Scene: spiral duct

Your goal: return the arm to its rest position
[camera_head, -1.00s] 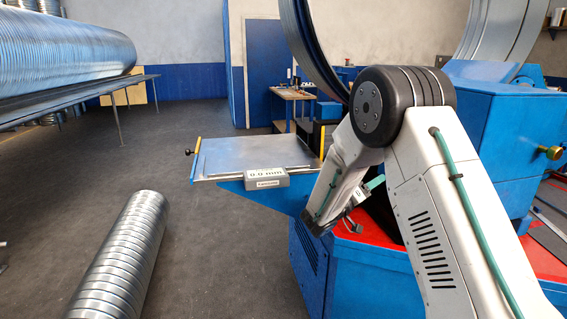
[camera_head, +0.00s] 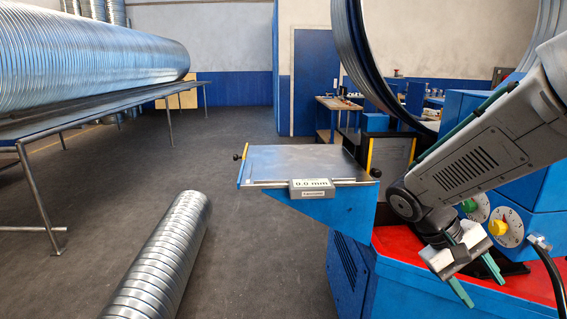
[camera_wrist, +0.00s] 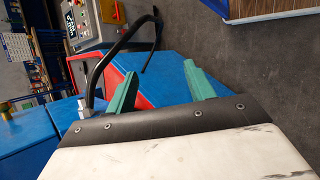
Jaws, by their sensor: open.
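My gripper (camera_head: 474,275) is at the lower right in the head view, pointing down beside the blue machine with the red top (camera_head: 400,243). Its two green fingers are apart with nothing between them. In the wrist view my gripper (camera_wrist: 160,88) also shows its green fingers spread, with the blue and red machine body (camera_wrist: 168,82) beyond them. My white and grey arm comes in from the right edge in the head view and hides part of the machine.
A flat metal plate (camera_head: 300,162) with a display reading 0.0 mm (camera_head: 312,187) juts from the machine. A spiral duct (camera_head: 165,255) lies on the floor. A long rack (camera_head: 75,120) bears a large duct (camera_head: 90,62) at left. A black hose (camera_head: 553,270) rises near my gripper.

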